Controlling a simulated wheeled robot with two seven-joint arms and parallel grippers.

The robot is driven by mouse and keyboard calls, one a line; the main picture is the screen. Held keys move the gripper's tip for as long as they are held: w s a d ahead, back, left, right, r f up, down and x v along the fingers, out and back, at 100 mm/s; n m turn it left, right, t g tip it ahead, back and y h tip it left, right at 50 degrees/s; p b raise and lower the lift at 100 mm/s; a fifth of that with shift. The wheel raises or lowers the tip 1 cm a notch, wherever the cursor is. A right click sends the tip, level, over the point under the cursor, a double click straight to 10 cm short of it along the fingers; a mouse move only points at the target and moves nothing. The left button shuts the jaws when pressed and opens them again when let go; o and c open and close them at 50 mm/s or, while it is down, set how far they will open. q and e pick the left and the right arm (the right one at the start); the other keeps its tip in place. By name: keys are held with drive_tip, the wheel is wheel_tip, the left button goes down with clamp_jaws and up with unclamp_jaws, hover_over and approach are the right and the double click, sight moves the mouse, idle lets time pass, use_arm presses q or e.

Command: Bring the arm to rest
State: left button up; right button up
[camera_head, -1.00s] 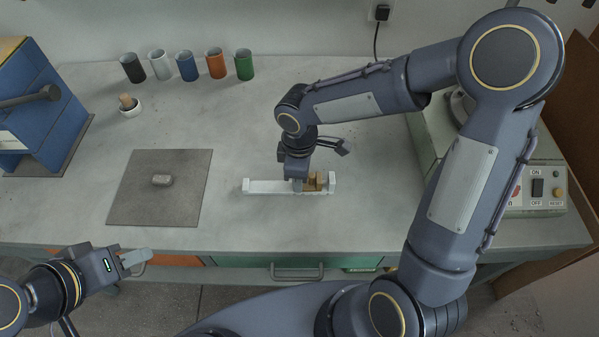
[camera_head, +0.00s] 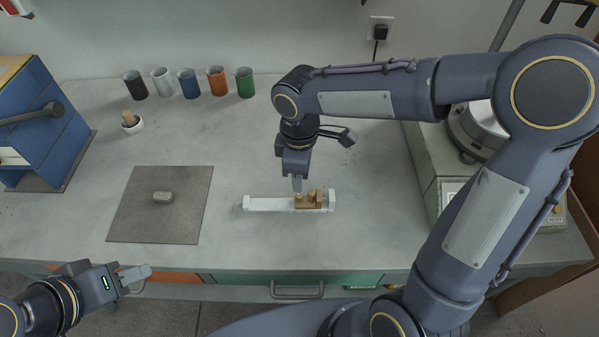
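My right gripper (camera_head: 298,184) hangs fingers-down just above the white rack (camera_head: 270,204) on the bench. Brass-coloured pieces (camera_head: 309,199) sit at the right part of the rack, below and beside the fingertips. Whether the fingers are apart is too small to tell, and I see nothing carried in them. My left gripper (camera_head: 136,275) is at the lower left, in front of the bench edge, its fingers pointing right. The gap between its fingers cannot be made out.
Several cups, such as the green cup (camera_head: 245,82), stand at the back. A blue cabinet (camera_head: 45,130) is at left, a machine with a control panel (camera_head: 455,190) at right.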

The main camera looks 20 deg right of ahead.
drive_tip(key=s+d+r+m+t+y, duration=0.2)
drive_tip(key=s+d+m, duration=0.2)
drive_tip(key=s+m, duration=0.3)
drive_tip(key=s+d+r+m+t+y, duration=0.1)
drive_tip(key=s+d+r+m+t, duration=0.1)
drive_tip(key=s+m, duration=0.6)
drive_tip(key=shift+s+d+r+t+y, duration=0.4)
drive_tip(key=shift+s+d+t, duration=0.25)
drive_tip(key=shift+d, duration=0.6)
